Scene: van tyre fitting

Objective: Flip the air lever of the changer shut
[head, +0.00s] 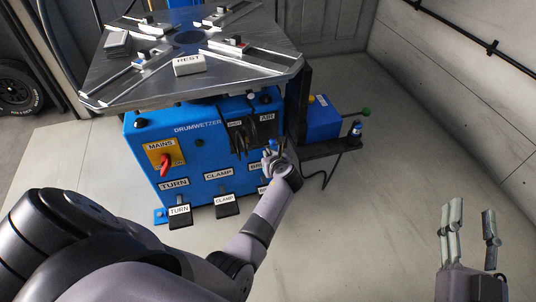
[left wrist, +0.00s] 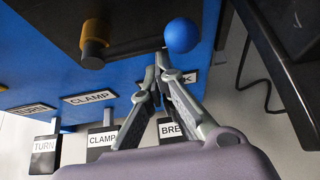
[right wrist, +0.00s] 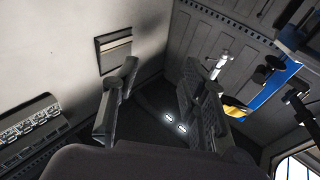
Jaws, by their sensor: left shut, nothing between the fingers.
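The tyre changer (head: 205,150) is a blue cabinet with a dark panel labelled AIR (head: 267,118) at its upper right. In the left wrist view the air lever's blue ball knob (left wrist: 181,35) stands out at the end of a thin dark bar, to the right of a brass-coloured fitting (left wrist: 94,40). My left gripper (head: 271,155) is shut and empty at the front of the cabinet. In the left wrist view its fingertips (left wrist: 161,62) are just below and left of the knob; I cannot tell whether they touch. My right gripper (head: 472,222) is open and empty, away from the changer.
A metal turntable (head: 190,60) with clamps and a REST block (head: 188,65) tops the cabinet. A red mains switch (head: 164,162) is at the left. TURN (head: 180,210) and CLAMP (head: 225,200) pedals sit low in front. A side bracket (head: 330,148) juts right. The right floor is clear.

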